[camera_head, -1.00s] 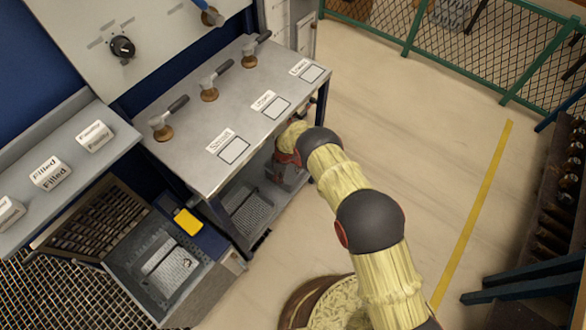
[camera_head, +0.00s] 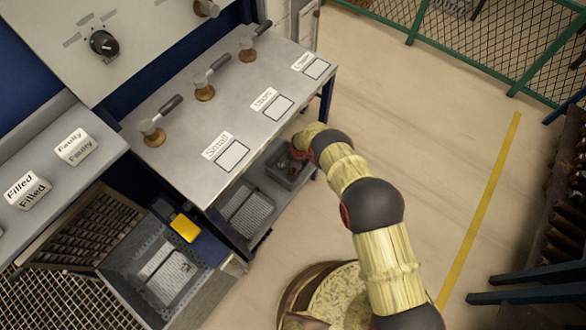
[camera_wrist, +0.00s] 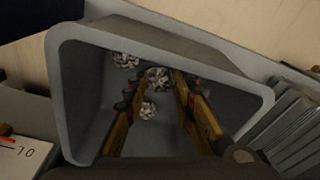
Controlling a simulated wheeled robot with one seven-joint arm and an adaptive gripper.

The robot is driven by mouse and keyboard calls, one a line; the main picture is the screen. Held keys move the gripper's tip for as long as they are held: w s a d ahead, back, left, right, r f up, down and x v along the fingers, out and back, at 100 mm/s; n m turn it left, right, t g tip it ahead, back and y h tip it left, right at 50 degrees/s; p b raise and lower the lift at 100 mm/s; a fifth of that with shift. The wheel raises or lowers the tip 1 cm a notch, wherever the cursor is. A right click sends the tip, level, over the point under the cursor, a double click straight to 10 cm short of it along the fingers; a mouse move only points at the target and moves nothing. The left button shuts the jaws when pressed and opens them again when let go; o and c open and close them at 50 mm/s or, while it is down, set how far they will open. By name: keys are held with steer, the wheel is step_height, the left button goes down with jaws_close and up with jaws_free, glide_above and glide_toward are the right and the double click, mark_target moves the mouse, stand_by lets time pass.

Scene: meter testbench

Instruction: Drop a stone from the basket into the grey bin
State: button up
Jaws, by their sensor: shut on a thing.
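A grey tub (camera_head: 270,168) stands at the right end of the bench's lower shelf. In the wrist view its rim (camera_wrist: 160,32) surrounds several rough, pale grey stones. My gripper (camera_wrist: 157,78) reaches down into it, its fingers shut on one stone (camera_wrist: 157,74). A second stone (camera_wrist: 125,60) lies by the far wall and a third (camera_wrist: 147,110) shows between the fingers, nearer the camera. In the head view my gripper's fingers are mostly hidden by my wrist. A large grey open bin (camera_head: 125,262) stands at the lower left, with a light grey perforated piece (camera_head: 165,272) inside.
A perforated grey tray (camera_head: 248,215) lies beside the tub on the shelf. The steel bench top (camera_head: 190,135) overhangs both, with labelled squares and several handles. A yellow block (camera_head: 185,228) is beside the large bin.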

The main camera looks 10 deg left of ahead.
steer(key=shift+w, duration=0.15)
steer(key=shift+f, duration=0.2)
steer(key=shift+f, duration=0.3)
steer(key=o, duration=1.1)
steer(key=shift+o, duration=0.2)
